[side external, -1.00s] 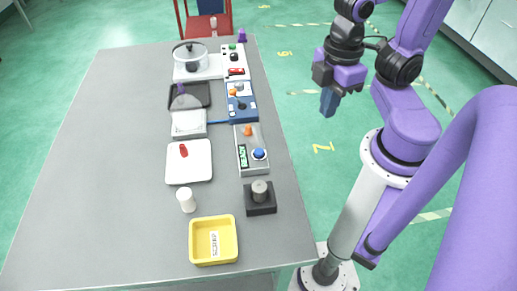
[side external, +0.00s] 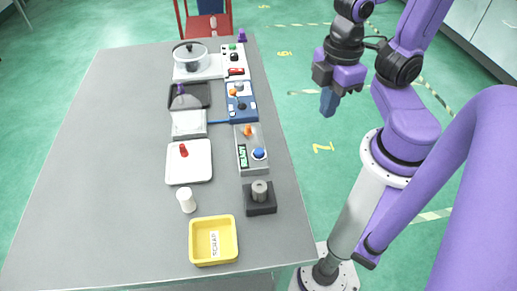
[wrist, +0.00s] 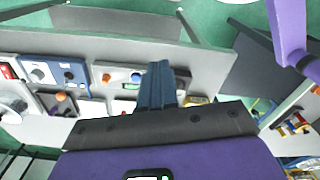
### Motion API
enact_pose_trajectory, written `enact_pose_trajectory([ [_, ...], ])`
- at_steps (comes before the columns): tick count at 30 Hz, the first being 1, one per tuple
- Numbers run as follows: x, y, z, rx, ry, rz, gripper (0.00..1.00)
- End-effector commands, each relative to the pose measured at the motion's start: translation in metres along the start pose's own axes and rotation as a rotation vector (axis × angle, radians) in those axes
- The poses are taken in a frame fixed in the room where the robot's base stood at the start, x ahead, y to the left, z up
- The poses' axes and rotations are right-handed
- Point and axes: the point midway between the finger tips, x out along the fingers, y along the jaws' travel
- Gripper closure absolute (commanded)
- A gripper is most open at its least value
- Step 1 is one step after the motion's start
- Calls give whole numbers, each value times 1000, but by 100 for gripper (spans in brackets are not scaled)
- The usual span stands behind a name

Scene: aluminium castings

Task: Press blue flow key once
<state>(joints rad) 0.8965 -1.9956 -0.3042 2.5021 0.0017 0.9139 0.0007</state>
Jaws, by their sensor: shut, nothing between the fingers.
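The blue key (side external: 258,153) is a round blue button on a grey control box (side external: 246,163) at the right edge of the table. The box also has an orange knob (side external: 248,131) and a small green display (side external: 243,156). In the wrist view the blue key (wrist: 136,77) shows just left of my fingers. My gripper (side external: 327,103) is shut and empty. It hangs off the table's right side, well apart from the box. The fingers also show in the wrist view (wrist: 158,75).
A blue control box (side external: 241,107) and a white panel (side external: 233,62) stand behind the grey box. A dark block with a grey cylinder (side external: 260,191) stands in front, near a yellow scrap bin (side external: 213,241). The table's left half (side external: 100,170) is clear.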

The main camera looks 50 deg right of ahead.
Motion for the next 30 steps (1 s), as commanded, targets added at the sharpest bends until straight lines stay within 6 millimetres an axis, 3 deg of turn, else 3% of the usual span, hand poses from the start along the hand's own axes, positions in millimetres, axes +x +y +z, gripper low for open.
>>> enact_pose_trajectory([
  [8,6,14,-14,45,-78,30,100],
  [18,19,46,-49,173,-282,125,100],
  [30,34,70,-89,316,-510,263,100],
])
